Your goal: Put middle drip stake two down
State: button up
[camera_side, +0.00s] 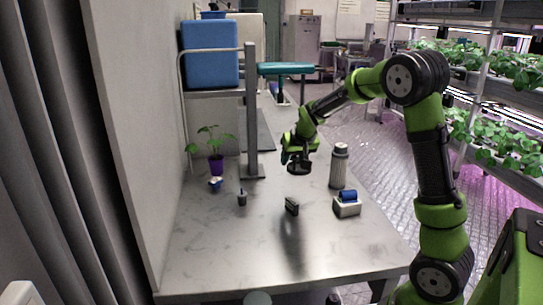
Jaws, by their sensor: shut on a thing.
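My gripper (299,167) hangs over the middle of the table, pointing down. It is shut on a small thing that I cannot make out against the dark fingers. A small black block (291,207) stands on the table below the gripper, apart from it. A small dark cup-like holder (242,198) with a thin piece upright in it stands to the left. A leafy plant in a purple pot (216,165) stands further left, with a small blue and white item (215,184) in front of it. I cannot tell any drip stake for certain.
A grey ribbed bottle (339,167) and a white block with a blue roll (347,203) stand to the right. A metal post (251,120) and a shelf with a blue bin (210,55) rise at the back left. The table's front (235,262) is clear.

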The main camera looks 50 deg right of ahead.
jog(key=shift+m+g, duration=0.4)
jog(key=shift+m, duration=0.2)
jog(key=s+d+f, duration=0.1)
jog(key=d+f, duration=0.1)
jog(key=f, duration=0.1)
jog(key=s+d+f, duration=0.1)
jog(key=shift+s+d+f, duration=0.15)
jog(key=shift+s+f, duration=0.15)
jog(key=shift+s, duration=0.05)
jog(key=shift+w+f, duration=0.1)
jog(key=shift+f, duration=2.25)
jog(key=o, duration=1)
jog(key=shift+f, duration=0.1)
